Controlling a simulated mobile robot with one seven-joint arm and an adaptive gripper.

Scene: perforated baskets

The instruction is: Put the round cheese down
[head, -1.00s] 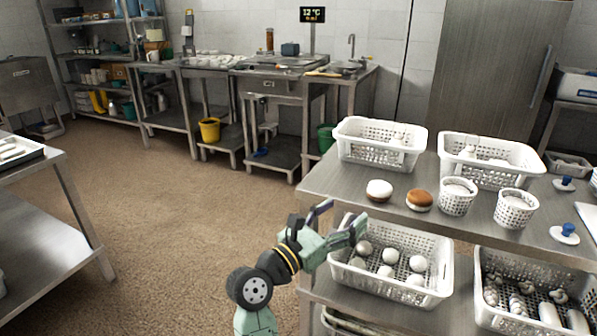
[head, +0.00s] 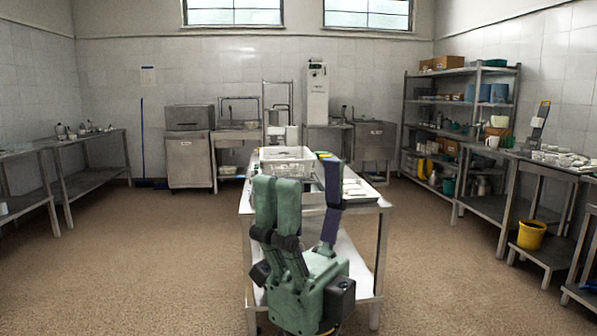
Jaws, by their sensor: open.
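No round cheese can be made out in the head view; anything directly behind the fingers is hidden. My gripper (head: 306,175) is in the lower middle of the head view, with its green and dark fingers pointing up and away from me. The fingers stand wide apart, and I see nothing held between them. The gripper overlaps the near end of a steel table (head: 367,205) in the picture. A white perforated basket (head: 284,167) stands on that table beyond the fingers; its contents are too small to tell.
Flat trays lie on the table right of the fingers. Shelves (head: 460,100) and a side counter with a yellow bucket (head: 531,235) under it line the right. Steel tables (head: 90,178) stand at the left. The floor (head: 150,260) is clear on both sides.

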